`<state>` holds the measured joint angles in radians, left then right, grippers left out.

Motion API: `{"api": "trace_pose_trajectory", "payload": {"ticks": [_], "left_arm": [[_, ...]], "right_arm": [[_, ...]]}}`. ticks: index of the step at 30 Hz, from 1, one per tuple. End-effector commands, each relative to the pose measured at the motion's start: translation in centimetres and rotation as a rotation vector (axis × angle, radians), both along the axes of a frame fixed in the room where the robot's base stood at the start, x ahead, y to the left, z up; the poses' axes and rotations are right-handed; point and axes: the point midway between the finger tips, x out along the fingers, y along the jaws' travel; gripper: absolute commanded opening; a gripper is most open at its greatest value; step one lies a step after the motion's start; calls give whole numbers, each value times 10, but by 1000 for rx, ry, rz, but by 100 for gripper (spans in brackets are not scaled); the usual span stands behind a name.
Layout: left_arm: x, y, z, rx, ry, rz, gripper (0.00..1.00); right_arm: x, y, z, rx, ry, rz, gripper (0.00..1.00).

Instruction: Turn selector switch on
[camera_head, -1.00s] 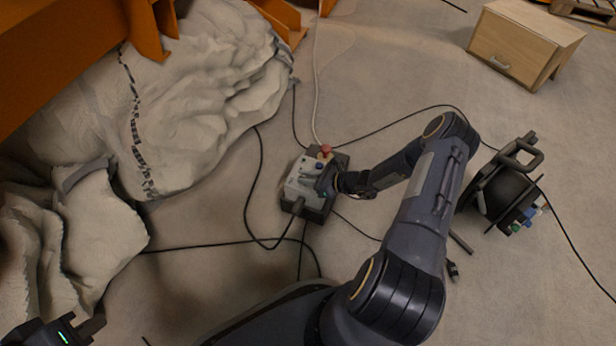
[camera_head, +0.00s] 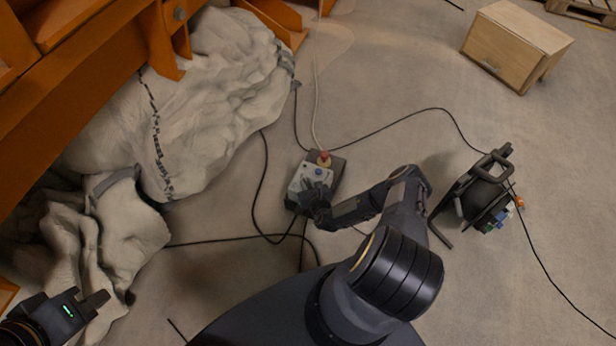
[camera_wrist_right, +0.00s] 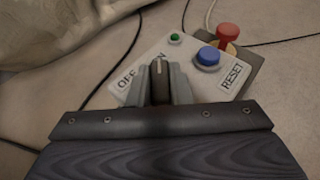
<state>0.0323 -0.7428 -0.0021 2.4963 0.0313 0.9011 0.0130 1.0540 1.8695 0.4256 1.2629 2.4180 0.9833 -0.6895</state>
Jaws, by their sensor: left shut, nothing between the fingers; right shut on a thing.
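The control box (camera_head: 327,170) is grey with a dark base and stands on the floor in the middle of the head view. In the right wrist view its panel (camera_wrist_right: 196,83) shows a green button, a blue button by "RESET", a red knob, and "OFF" and "ON" lettering partly covered by my fingers. My right gripper (camera_wrist_right: 160,82) is shut on the black selector switch (camera_wrist_right: 160,80), whose white mark points up in the picture, between the two words. My right gripper also shows over the box in the head view (camera_head: 312,192). My left gripper (camera_head: 99,300) is shut and empty at lower left.
White sacks (camera_head: 200,100) and an orange frame (camera_head: 100,80) fill the left side. A black cable reel (camera_head: 482,192) stands at right, and a wooden cabinet (camera_head: 515,45) at upper right. Black cables (camera_head: 262,180) run over the floor around the box.

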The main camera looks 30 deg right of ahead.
Motion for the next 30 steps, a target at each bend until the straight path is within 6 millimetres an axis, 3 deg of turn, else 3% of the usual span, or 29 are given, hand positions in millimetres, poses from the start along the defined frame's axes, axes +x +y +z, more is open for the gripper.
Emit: {"api": "trace_pose_trajectory", "payload": {"ticks": [1,9,29,30], "left_arm": [[0,0,9,0,0,0,0],[0,0,21,0,0,0,0],[0,0,24,0,0,0,0],[0,0,24,0,0,0,0]], "right_arm": [[0,3,4,4,0,-33,0],[0,2,1,1,-1,-174,0],[1,1,0,0,-4,-238,0],[1,1,0,0,-4,-238,19]]}}
